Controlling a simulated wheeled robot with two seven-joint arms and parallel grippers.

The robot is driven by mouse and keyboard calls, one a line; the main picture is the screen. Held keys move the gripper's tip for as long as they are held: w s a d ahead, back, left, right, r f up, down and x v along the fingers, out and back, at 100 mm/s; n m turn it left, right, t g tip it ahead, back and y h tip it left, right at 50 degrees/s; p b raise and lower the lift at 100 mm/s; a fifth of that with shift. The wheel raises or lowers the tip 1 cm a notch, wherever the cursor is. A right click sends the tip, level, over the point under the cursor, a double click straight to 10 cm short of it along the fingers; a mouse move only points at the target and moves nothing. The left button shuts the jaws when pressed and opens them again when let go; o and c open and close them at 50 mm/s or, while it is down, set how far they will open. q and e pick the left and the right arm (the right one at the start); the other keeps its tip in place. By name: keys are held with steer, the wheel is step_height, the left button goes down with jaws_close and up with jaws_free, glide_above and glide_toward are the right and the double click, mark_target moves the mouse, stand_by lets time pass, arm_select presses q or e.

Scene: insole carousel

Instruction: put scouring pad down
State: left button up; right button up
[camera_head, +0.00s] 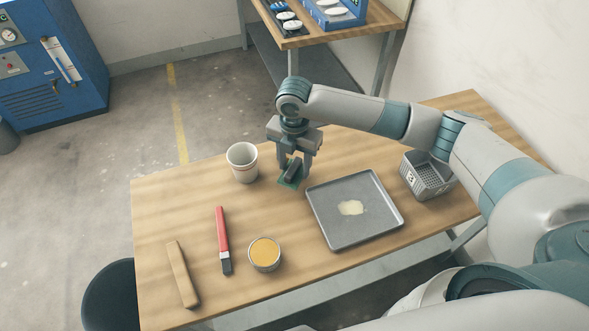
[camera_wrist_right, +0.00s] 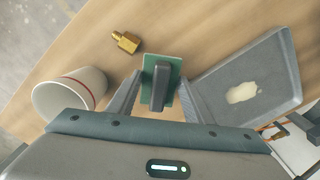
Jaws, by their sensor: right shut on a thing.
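The scouring pad (camera_head: 291,173) is a green pad with a dark grey grip on top. My right gripper (camera_head: 294,161) points down and is shut on the grip, between the white cup and the grey tray. In the right wrist view the pad (camera_wrist_right: 160,82) sits between the two fingers of the gripper (camera_wrist_right: 158,98), its green edges showing on both sides of the grip. The pad is low over the wooden table (camera_head: 200,193); I cannot tell whether it touches the top. My left gripper is not in view.
A white cup (camera_head: 243,163) stands left of the pad; the tray (camera_head: 333,231) with a pale patch lies to its right. A brass fitting (camera_wrist_right: 126,41) is nearby. A grey basket (camera_head: 427,178), orange-filled tin (camera_head: 264,254), red-handled brush (camera_head: 222,235) and wooden piece (camera_head: 181,272) occupy other spots.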

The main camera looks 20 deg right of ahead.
mark_target(295, 172)
step_height(295, 172, down, 2)
steer(key=shift+p, duration=0.5)
steer(key=shift+f, duration=0.5)
steer(key=shift+f, duration=0.15)
steer(key=o, duration=1.1)
steer(key=shift+o, duration=0.2)
steer(key=shift+r, duration=0.2)
step_height(295, 172, up, 11)
steer(key=b, duration=0.4)
steer(key=shift+r, duration=0.5)
